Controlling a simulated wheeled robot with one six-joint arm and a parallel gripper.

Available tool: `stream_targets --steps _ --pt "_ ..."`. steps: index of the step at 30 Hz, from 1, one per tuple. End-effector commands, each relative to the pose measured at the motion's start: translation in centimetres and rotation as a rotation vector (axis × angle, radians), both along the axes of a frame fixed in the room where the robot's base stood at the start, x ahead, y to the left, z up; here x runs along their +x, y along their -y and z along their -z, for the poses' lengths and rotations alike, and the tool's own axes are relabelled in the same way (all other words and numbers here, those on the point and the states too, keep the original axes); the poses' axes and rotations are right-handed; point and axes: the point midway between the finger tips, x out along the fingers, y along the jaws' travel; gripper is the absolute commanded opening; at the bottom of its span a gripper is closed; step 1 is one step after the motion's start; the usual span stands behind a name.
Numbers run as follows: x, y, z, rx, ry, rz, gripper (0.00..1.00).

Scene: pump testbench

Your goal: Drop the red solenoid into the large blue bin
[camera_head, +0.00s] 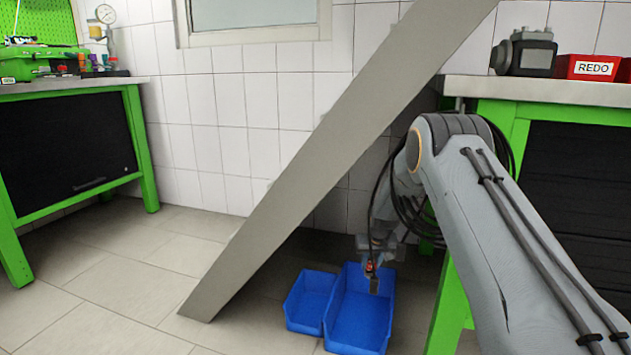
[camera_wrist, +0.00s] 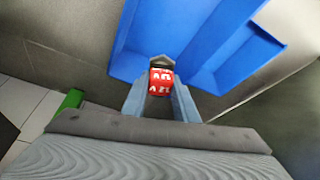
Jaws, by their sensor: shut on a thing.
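The red solenoid (camera_wrist: 161,80) is between the two fingers of my gripper (camera_wrist: 159,100) in the wrist view. It shows white lettering and a grey metal end. In the head view my gripper (camera_head: 372,268) hangs above the large blue bin (camera_head: 357,325), near its back part, with a small red spot of the solenoid (camera_head: 369,267) visible. The large blue bin (camera_wrist: 183,38) also lies beyond the solenoid in the wrist view. I cannot tell the exact height of the solenoid over the bin.
A smaller blue bin (camera_head: 305,300) stands directly left of the large one. A slanted grey beam (camera_head: 330,160) crosses the view in front of the tiled wall. A green-framed bench (camera_head: 500,130) with a red REDO box (camera_head: 594,67) is at the right. Open floor lies left.

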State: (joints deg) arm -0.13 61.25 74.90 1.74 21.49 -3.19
Motion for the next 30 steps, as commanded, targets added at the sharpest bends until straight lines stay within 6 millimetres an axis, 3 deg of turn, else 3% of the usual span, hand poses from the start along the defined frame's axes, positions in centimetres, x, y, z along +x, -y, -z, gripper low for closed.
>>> stream_targets --steps 11,24,30 --pt "0.6 0.9 2.1 0.001 0.003 0.003 0.00" --pt "0.6 0.6 6.7 0.001 0.002 0.001 0.00" --pt "0.6 0.4 7.1 0.001 0.003 -0.001 0.00"
